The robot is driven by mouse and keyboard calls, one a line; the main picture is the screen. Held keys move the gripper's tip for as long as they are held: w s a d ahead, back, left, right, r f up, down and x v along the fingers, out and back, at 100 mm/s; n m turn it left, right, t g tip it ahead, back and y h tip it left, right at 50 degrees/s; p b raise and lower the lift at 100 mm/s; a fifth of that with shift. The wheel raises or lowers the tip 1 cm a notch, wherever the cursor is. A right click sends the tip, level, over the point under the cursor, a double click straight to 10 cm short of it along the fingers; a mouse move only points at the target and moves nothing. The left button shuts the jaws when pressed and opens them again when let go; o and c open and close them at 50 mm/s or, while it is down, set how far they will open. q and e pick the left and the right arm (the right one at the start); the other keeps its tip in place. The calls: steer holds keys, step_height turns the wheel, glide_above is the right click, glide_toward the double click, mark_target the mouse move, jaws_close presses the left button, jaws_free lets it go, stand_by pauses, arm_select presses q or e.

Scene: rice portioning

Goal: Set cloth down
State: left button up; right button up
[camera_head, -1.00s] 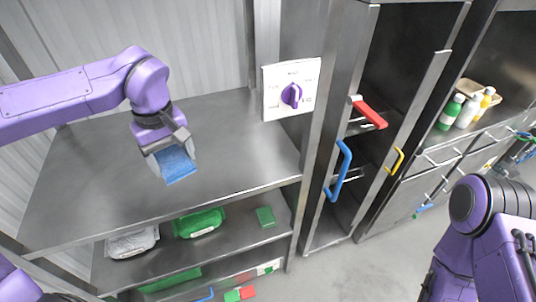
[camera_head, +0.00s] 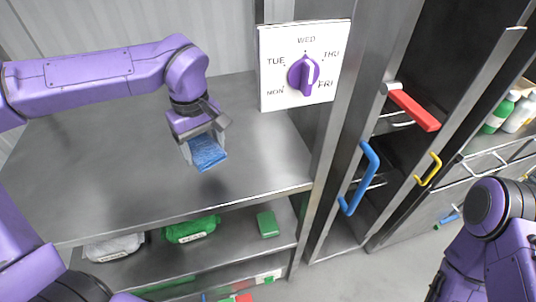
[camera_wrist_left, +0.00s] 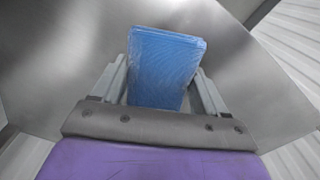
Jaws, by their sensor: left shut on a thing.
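The blue folded cloth (camera_head: 208,152) is held between the fingers of my left gripper (camera_head: 204,148), over the steel shelf top. In the left wrist view the cloth (camera_wrist_left: 163,68) sits between both fingers of the gripper (camera_wrist_left: 163,85), with the grey steel surface (camera_wrist_left: 60,50) behind it. I cannot tell whether the cloth touches the surface. My right arm shows at the lower right, but its gripper is outside the frame.
The steel shelf top (camera_head: 110,160) is otherwise bare. Below are a green bag (camera_head: 190,229), a white bag (camera_head: 114,247) and a green block (camera_head: 267,224). A dial panel (camera_head: 303,64) stands at the back right, beside a cabinet with blue (camera_head: 360,180) and red handles (camera_head: 413,110).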

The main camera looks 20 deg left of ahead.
arm_select(q)
steer(key=p, duration=0.3)
glide_above(269, 162)
step_height(269, 162, down, 6)
steer(key=p, duration=0.2)
steer(key=shift+a+f+p, duration=0.1)
steer(key=shift+f+p, duration=0.1)
steer(key=shift+p, duration=0.1)
steer(key=shift+w+f, duration=0.1)
steer(key=shift+f, duration=0.15)
steer(key=shift+f, duration=0.1)
